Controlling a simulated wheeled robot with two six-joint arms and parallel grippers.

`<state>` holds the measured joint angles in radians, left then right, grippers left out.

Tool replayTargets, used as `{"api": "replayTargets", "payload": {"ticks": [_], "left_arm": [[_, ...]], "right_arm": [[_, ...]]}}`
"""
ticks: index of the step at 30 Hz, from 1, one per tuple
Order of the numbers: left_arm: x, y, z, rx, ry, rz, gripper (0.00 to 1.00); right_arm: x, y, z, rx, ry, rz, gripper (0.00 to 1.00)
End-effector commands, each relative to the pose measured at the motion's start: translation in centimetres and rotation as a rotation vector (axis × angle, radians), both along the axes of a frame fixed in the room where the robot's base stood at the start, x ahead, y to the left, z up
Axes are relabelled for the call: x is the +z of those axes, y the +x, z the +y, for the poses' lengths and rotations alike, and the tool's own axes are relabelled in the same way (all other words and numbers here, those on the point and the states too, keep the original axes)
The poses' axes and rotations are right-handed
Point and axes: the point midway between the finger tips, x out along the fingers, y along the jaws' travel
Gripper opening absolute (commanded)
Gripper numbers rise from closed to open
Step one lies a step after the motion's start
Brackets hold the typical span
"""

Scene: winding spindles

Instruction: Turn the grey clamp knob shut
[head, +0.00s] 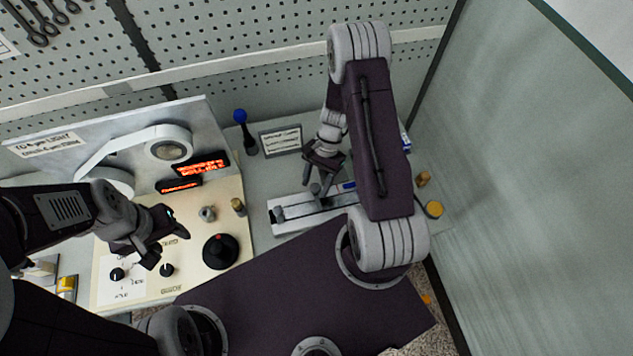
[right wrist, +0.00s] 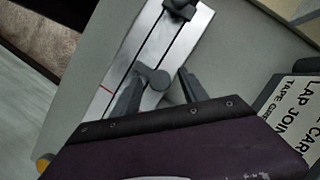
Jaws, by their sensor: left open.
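The grey clamp knob (right wrist: 155,77) sits on a pale slotted rail (right wrist: 128,72) in the right wrist view. The rail also shows in the head view (head: 293,208), lying on the bench below my right gripper. My right gripper (head: 317,185) points down at the rail, and its fingers (right wrist: 158,92) stand apart, one on each side of the knob. I cannot tell whether they touch it. A dark block (right wrist: 180,8) sits farther along the rail. My left gripper (head: 162,244) is open and empty above the cream control panel.
The control panel (head: 225,191) carries a large black knob (head: 220,251) and smaller knobs. A lamp (head: 168,149), red displays (head: 201,165), a blue-topped lever (head: 241,117) and a sign (head: 281,140) stand behind. A partition wall (head: 540,170) bounds the right side.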

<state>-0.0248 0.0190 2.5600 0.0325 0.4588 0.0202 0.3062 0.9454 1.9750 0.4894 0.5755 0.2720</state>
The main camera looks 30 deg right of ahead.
Motion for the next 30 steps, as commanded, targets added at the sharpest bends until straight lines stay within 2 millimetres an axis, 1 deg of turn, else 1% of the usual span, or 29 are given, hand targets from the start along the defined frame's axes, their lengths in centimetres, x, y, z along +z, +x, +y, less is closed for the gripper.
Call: {"api": "replayTargets", "payload": {"ticks": [5, 8, 11, 15, 18, 21, 24, 30], "left_arm": [[0.0, 0.0, 0.0, 0.000, 0.000, 0.000, 0.50], [-0.3, 0.0, 0.0, 0.000, 0.000, 0.000, 0.50], [-0.7, 0.0, 0.0, 0.000, 0.000, 0.000, 0.50], [-1.2, 0.0, 0.0, 0.000, 0.000, 0.000, 0.50], [-1.5, 0.0, 0.0, 0.000, 0.000, 0.000, 0.50], [-1.5, 0.0, 0.0, 0.000, 0.000, 0.000, 0.50], [-1.5, 0.0, 0.0, 0.000, 0.000, 0.000, 0.50], [-1.5, 0.0, 0.0, 0.000, 0.000, 0.000, 0.50]], "right_arm": [[0.0, 0.0, 0.0, 0.001, 0.000, 0.000, 0.52], [0.8, 0.3, -0.4, 0.000, -0.002, -0.005, 0.52], [2.6, 0.8, -1.1, -0.001, -0.003, -0.007, 0.52], [5.5, 1.4, -2.1, -0.001, -0.003, -0.007, 0.52], [7.1, 1.6, -2.6, 0.000, -0.002, -0.005, 0.52], [8.0, 1.7, -2.9, 0.001, -0.001, -0.002, 0.52], [8.4, 1.7, -3.0, 0.001, -0.001, 0.000, 0.52], [8.4, 1.7, -3.0, 0.001, 0.000, 0.000, 0.52]]}}
